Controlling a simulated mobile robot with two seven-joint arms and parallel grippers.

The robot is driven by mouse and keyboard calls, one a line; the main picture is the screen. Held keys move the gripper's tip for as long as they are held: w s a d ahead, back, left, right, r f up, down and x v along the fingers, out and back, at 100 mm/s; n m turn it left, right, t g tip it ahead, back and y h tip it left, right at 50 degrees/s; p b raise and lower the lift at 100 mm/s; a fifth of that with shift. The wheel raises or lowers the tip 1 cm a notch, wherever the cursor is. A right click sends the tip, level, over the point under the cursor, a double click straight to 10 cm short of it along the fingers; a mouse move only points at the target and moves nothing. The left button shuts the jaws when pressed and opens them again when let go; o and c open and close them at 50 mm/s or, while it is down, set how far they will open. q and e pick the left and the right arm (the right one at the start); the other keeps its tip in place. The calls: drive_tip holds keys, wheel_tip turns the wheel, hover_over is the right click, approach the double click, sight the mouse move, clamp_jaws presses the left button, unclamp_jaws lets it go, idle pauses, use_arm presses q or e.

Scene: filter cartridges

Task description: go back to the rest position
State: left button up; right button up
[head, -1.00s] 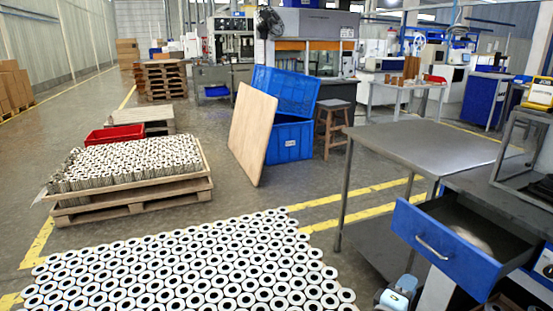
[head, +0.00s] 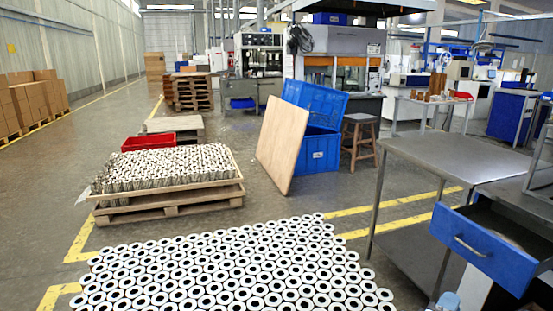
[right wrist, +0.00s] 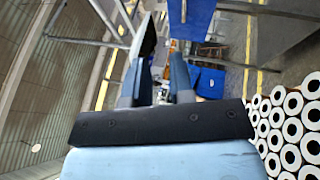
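My right gripper (right wrist: 160,65) shows in the right wrist view, with its two fingers apart and nothing visible between them. In the head view only a small pale blue part of my right arm (head: 447,302) shows at the bottom edge, below the open blue drawer (head: 488,250). My left gripper is in neither view. Many white ring-ended filter cartridges (head: 235,268) stand in rows on the floor in front of me. They also show at the right side of the right wrist view (right wrist: 290,130).
A grey metal table (head: 445,155) stands at the right, beside the blue drawer. A wooden pallet (head: 170,212) carries more cartridges at the left. A wooden board (head: 282,150) leans by blue crates (head: 318,150); a stool (head: 360,140) stands close by. Floor at the far left is open.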

drive_tip(key=d+r+n+t+h, duration=0.1)
drive_tip(key=d+r+n+t, duration=0.3)
drive_tip(key=d, duration=0.6)
drive_tip(key=s+a+f+g+y, duration=0.2)
drive_tip(key=s+a+f+y, duration=0.3)
drive_tip(key=a+f+y, duration=0.45)
drive_tip(key=s+a+m+g+y, duration=0.1)
drive_tip(key=s+a+y, duration=0.35)
drive_tip(key=a, duration=0.25)
drive_tip(key=s+a+g+y, duration=0.1)
drive_tip(key=s+a+y, duration=0.3)
drive_tip(key=a+y, duration=0.25)
drive_tip(key=s+a+r+m+y, duration=0.55)
drive_tip(key=s+a+r, duration=0.25)
drive_tip(key=s+a, duration=0.2)
drive_tip(key=w+a+r+m+t+h, duration=0.1)
drive_tip(key=w+a+r+m+t, duration=0.2)
drive_tip(key=a+r+m, duration=0.15)
use_arm(q)
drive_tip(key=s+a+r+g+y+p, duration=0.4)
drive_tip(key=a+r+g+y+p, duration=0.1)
drive_tip(key=p, duration=3)
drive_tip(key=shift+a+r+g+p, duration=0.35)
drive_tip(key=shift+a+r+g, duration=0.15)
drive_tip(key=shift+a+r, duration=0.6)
use_arm(e)
drive_tip(key=s+d+r+g+h, duration=0.5)
drive_tip(key=d+r, duration=0.2)
drive_tip(key=shift+d+g, duration=0.3)
drive_tip(key=shift+g, duration=0.1)
